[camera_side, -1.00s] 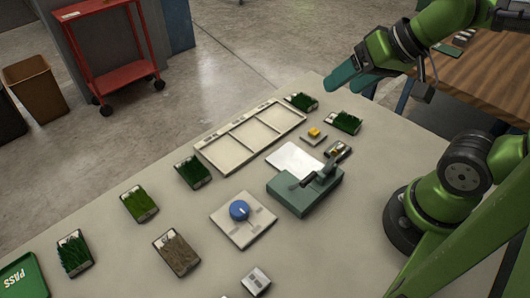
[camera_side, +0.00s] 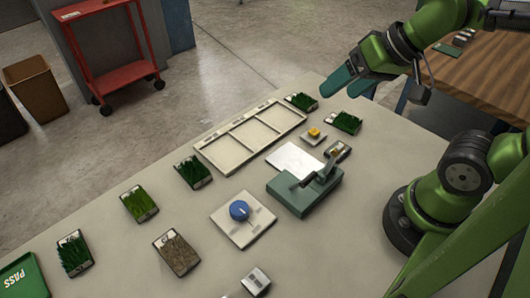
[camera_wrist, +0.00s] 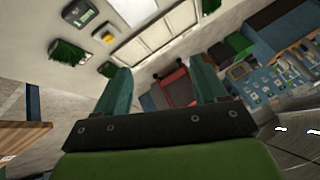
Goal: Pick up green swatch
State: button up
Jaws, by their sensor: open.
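Several green grass swatches lie on the pale table: one at the far end (camera_side: 301,102), one to its right (camera_side: 345,123), one left of the tray (camera_side: 192,172), a lighter one (camera_side: 139,205), and a dark one at the lower left (camera_side: 74,253). Which one the task means, I cannot tell. My gripper (camera_side: 347,88) is open and empty, above the far end of the table near the first two. In the wrist view, its teal fingers (camera_wrist: 159,84) are spread apart. Two swatches show there, one by the left finger (camera_wrist: 108,69) and one at left (camera_wrist: 68,55).
A white three-part tray (camera_side: 232,152), a green press-like device (camera_side: 305,193), a yellow button block (camera_side: 313,134) and a blue knob plate (camera_side: 242,220) stand on the table. A brown swatch (camera_side: 177,252) and a green PASS tray (camera_side: 20,277) are nearer. A red cart (camera_side: 112,82) stands beyond.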

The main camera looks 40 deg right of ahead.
jog(key=w+a+f+n+g, duration=0.2)
jog(key=w+a+n+g, duration=0.15)
jog(key=w+a, duration=0.85)
jog(key=g+h, duration=0.2)
jog(key=g, duration=0.1)
send_over(190, 165)
notch_tip(190, 165, down, 14)
jog(key=shift+a+f, duration=0.1)
jog(key=shift+f, duration=3.25)
jog(key=c, duration=0.8)
jog(key=shift+r, duration=0.1)
